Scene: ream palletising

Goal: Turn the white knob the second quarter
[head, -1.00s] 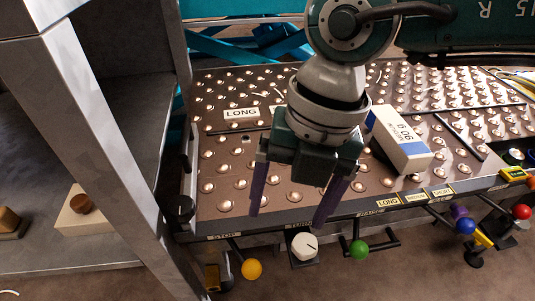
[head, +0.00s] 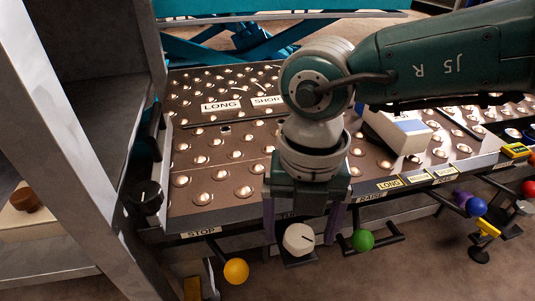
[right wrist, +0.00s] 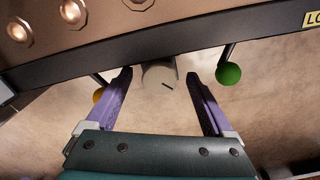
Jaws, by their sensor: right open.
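The white knob (head: 299,239) is on the front edge of the ball-top table, below a partly covered label. It is round with a dark pointer line running toward the right. In the right wrist view the knob (right wrist: 160,76) sits between the two purple fingers, with a gap on each side. My right gripper (head: 304,232) is open, its fingers pointing down on either side of the knob. The right wrist view also shows the open right gripper (right wrist: 163,90). My left gripper is in neither view.
A yellow ball lever (head: 236,271) is left of the knob and a green ball lever (head: 362,240) close on its right. A white ream (head: 398,132) lies on the ball table (head: 225,208).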

